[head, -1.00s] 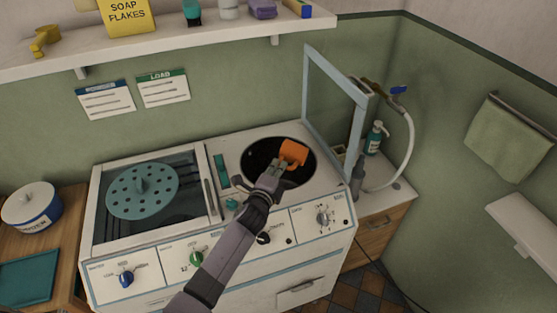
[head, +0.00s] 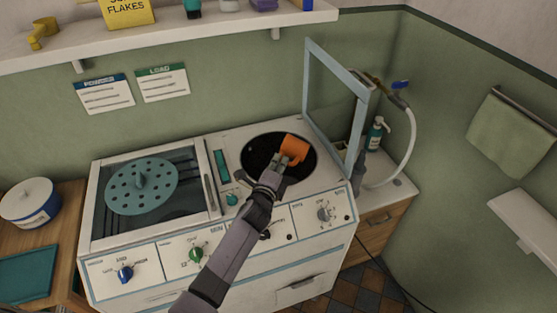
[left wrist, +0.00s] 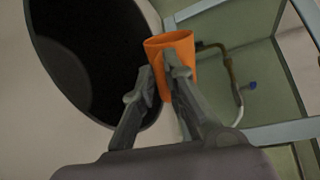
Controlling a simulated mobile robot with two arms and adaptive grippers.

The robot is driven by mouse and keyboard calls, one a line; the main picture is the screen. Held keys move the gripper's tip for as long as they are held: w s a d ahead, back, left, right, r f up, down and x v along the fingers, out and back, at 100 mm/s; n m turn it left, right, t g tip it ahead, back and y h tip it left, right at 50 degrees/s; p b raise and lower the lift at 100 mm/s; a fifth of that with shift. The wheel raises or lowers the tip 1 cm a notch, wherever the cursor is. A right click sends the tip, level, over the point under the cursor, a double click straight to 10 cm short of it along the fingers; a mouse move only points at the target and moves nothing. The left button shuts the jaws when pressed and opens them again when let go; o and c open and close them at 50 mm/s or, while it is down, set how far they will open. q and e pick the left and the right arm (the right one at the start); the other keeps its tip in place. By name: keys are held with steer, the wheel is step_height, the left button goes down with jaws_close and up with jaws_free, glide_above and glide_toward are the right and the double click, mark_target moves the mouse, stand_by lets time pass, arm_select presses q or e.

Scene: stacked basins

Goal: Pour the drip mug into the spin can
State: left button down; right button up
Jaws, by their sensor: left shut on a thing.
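The orange drip mug (head: 295,148) is held in my left gripper (head: 280,161) over the right part of the spin can's round dark opening (head: 257,157). The mug looks tilted in the head view. In the left wrist view the mug (left wrist: 178,60) sits between the fingers of my gripper (left wrist: 163,83), beside the black opening (left wrist: 85,60). The inside of the mug and the inside of the can are too dark or hidden to read. My right gripper is not in view.
A hose (head: 409,150) and a soap bottle (head: 375,134) are at the right. A shelf (head: 170,42) runs above.

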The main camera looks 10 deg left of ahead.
arm_select(q)
steer(key=d+m, duration=0.2)
steer(key=m, duration=0.1)
steer(key=d+r+m+t+y+b, duration=0.1)
steer(key=d+m, duration=0.1)
steer(key=m, duration=0.1)
steer(key=d+r+m+y+b, duration=0.1)
steer(key=d+m, duration=0.2)
steer(key=shift+s+m+t, duration=0.4)
steer(key=shift+d+f+m+y+b, duration=0.4)
steer(key=shift+f+m+b, duration=0.15)
steer(key=shift+b, duration=0.2)
steer(key=shift+s+d+m, duration=0.1)
steer(key=shift+d+m, duration=0.25)
steer(key=shift+m, duration=0.1)
steer(key=shift+d+r+m+t, duration=0.2)
steer(key=shift+r+m+t, duration=0.05)
steer(key=shift+m+t, duration=0.05)
steer(key=shift+s+d+r+m, duration=0.15)
steer(key=shift+d+m, duration=0.15)
steer(key=shift+m, duration=0.2)
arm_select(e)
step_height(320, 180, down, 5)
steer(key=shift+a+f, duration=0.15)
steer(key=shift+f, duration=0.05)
